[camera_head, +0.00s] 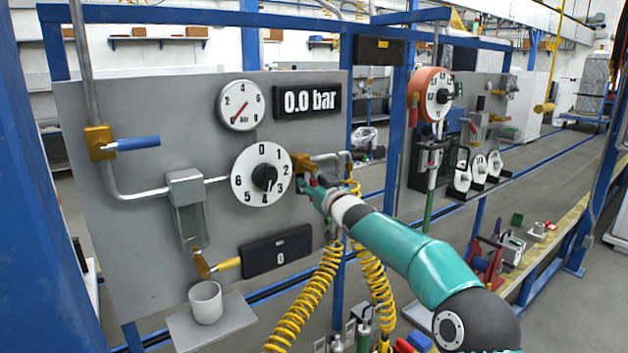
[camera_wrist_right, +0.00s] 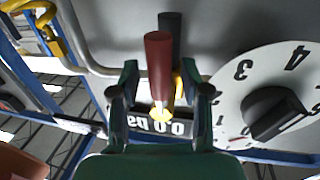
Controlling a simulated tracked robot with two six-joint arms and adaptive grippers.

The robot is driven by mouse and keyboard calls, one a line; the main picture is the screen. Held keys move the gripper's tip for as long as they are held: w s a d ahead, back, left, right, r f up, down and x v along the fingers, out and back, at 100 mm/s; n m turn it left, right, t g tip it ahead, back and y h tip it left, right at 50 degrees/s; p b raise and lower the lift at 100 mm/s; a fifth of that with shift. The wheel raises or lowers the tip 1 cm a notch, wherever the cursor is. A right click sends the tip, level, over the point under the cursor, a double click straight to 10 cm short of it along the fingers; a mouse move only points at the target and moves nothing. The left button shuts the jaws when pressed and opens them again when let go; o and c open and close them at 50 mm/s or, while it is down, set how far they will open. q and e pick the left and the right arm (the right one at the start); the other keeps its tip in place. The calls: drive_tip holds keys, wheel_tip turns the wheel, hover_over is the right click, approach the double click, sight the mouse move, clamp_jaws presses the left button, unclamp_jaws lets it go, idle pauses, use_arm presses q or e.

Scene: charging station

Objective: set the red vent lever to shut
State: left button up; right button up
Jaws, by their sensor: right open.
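The red vent lever (camera_wrist_right: 158,62) has a red grip and a brass end, and its dark shadow falls on the grey panel behind it. In the wrist view my right gripper (camera_wrist_right: 158,82) is open, with one finger on each side of the lever and a visible gap to both. In the head view my right gripper (camera_head: 309,190) is at the panel, just below the brass vent valve (camera_head: 300,161) and right of the numbered dial (camera_head: 262,175). It hides most of the lever there. My left gripper is not in view.
The pressure gauge (camera_head: 241,105) points near zero, and the display (camera_head: 307,101) reads 0.0 bar. A blue-handled brass valve (camera_head: 101,143) is at the panel's left. Yellow coiled hoses (camera_head: 318,290) hang below my right arm. A white cup (camera_head: 205,302) stands on a low shelf.

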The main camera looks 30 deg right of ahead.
clamp_jaws()
drive_tip(key=shift+d, duration=0.15)
idle(0.4)
